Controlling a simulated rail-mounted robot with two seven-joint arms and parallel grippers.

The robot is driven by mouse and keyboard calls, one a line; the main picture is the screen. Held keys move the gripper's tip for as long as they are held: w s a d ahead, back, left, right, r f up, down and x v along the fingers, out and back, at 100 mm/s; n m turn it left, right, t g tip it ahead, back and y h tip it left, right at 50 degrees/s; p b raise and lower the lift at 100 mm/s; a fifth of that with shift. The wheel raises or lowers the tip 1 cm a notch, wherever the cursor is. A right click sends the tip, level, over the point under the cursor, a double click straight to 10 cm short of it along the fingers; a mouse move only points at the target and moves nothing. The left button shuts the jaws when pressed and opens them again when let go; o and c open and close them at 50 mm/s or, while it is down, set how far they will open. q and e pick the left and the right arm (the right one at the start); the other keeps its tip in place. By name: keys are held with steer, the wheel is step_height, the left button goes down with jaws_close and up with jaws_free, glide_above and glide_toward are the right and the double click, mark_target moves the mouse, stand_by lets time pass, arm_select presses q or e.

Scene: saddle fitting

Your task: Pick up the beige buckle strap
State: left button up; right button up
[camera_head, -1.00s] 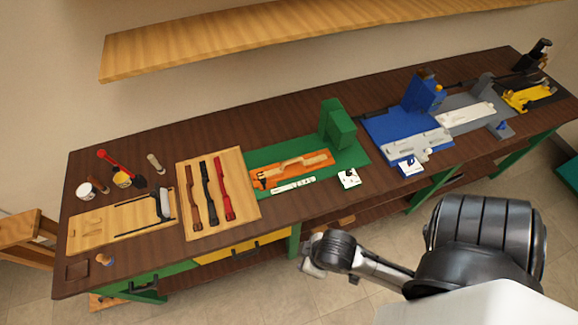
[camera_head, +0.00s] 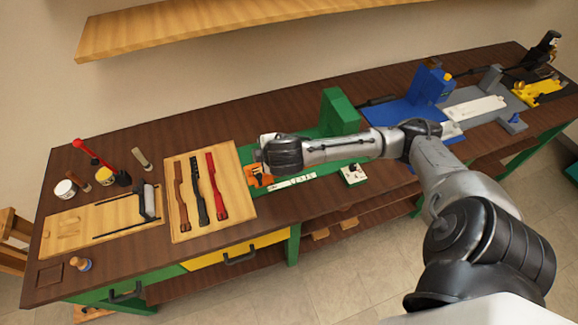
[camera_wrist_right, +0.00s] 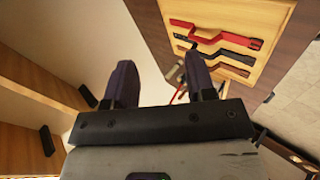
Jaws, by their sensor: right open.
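I cannot clearly make out a separate beige buckle strap now. The orange fixture (camera_head: 262,181) on the green mat is largely hidden behind my right arm, including its tan piece. A brown strap (camera_head: 180,188), a black strap (camera_head: 199,190) and a red strap (camera_head: 215,185) lie side by side on a pale wooden board (camera_head: 233,165). These three straps also show in the right wrist view at the upper right. My right gripper (camera_wrist_right: 160,75) is open and empty, with its two dark fingers apart, above the bench. My left gripper is not in view.
A second wooden board (camera_head: 65,230) lies at the left, with pots and a red-handled tool (camera_head: 92,152) behind it. A green block (camera_head: 340,112) stands behind my right forearm. Blue, grey and yellow fixtures occupy the right side. A wooden shelf (camera_head: 220,30) hangs above.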

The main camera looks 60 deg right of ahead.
steer(key=s+d+f+g+b, duration=0.1)
steer(key=s+d+f+g, duration=0.2)
steer(key=d, duration=0.6)
steer(key=s+d+f+g, duration=0.2)
steer(key=s+d+f, duration=0.1)
steer(key=d, duration=0.7)
steer(key=w+a+f+y, duration=0.1)
steer(key=w+f+y, duration=0.1)
steer(key=f, duration=0.1)
steer(key=w+a+f+n+t+y, duration=0.1)
steer(key=w+f+y, duration=0.1)
steer(key=f, duration=0.1)
steer(key=w+a+f+t+y, duration=0.1)
steer(key=w+f+y, duration=0.1)
steer(key=f, duration=0.2)
steer(key=shift+a+n+y, duration=0.3)
steer(key=shift+a+y, duration=0.1)
steer(key=shift+d+p+x, duration=0.15)
steer(key=shift+p+x, duration=0.2)
steer(key=shift+x, duration=0.95)
steer(key=shift+d+p+x, duration=0.15)
steer(key=shift+p+x, duration=0.2)
steer(key=shift+x, duration=0.95)
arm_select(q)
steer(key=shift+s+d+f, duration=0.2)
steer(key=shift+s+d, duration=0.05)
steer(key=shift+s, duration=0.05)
arm_select(e)
steer(key=shift+s+f, duration=0.1)
